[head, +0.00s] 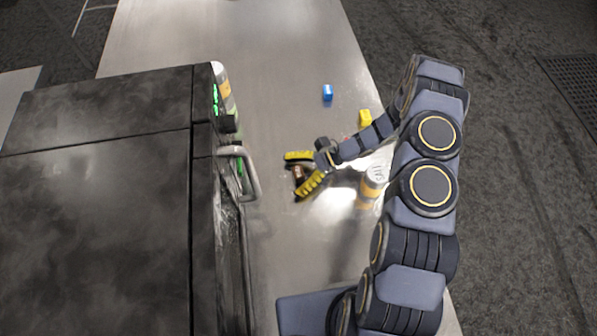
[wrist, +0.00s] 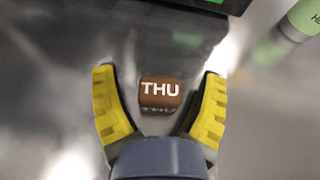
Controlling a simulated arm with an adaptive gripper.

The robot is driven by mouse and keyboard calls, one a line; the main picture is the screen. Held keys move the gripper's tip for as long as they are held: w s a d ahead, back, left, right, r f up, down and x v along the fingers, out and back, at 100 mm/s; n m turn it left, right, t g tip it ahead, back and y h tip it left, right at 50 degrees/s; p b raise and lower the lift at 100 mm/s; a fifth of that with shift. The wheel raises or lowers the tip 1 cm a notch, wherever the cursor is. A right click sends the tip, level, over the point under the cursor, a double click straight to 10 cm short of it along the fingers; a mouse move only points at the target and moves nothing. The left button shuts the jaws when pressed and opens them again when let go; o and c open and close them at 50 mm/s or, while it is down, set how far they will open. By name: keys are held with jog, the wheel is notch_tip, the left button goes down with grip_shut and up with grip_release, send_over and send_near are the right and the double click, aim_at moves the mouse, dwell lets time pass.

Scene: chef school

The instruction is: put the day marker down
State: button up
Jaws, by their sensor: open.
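The day marker (wrist: 161,92) is a small brown block with white THU lettering. In the wrist view it sits between my two yellow fingers, with gaps on both sides. Its lettering repeats just below it like a reflection, so it appears to rest on the shiny metal table. In the head view the marker (head: 298,173) is a small brown shape between the fingers, partly hidden. My gripper (head: 292,177) is open around it, low over the table beside the dark appliance; its spread fingers also show in the wrist view (wrist: 159,73).
A dark appliance (head: 95,125) with a handle and green display stands left. A salt shaker (head: 371,188) stands right of my gripper, near my arm. The metal table (head: 235,35) is clear at the back.

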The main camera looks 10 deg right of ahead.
jog(key=c, duration=1.2)
jog(key=shift+o, duration=0.2)
jog(key=shift+r, duration=0.1)
